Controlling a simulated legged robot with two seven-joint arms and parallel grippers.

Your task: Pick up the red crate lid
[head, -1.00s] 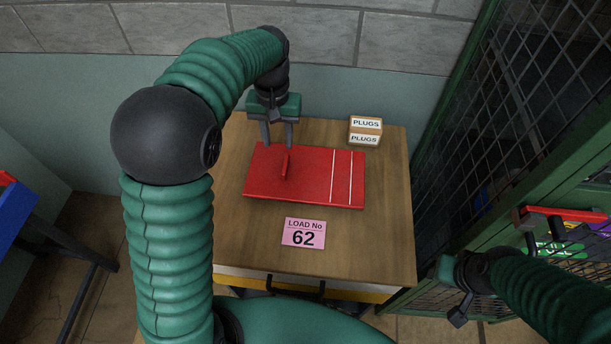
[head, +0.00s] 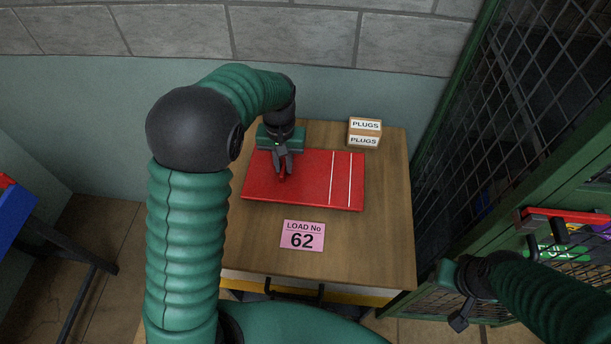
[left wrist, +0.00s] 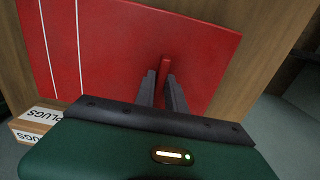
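The red crate lid (head: 310,193) lies flat on the wooden table, with two white stripes near its right end. A thin upright red handle (left wrist: 165,68) stands on it. My left gripper (head: 283,172) is down at the lid, its two fingers close together on either side of the handle. In the left wrist view the fingers (left wrist: 161,80) press in on the handle, and the lid (left wrist: 110,55) spreads behind them. I see no gap under the lid. My right gripper (head: 458,300) is off the table's right side; its fingers do not show clearly.
Small boxes marked PLUGS (head: 364,133) stand behind the lid's right end. A pink LOAD No 62 label (head: 303,236) lies in front of it. The wooden table (head: 385,240) is bare at front right. A green mesh cage (head: 480,150) stands on the right, a wall behind.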

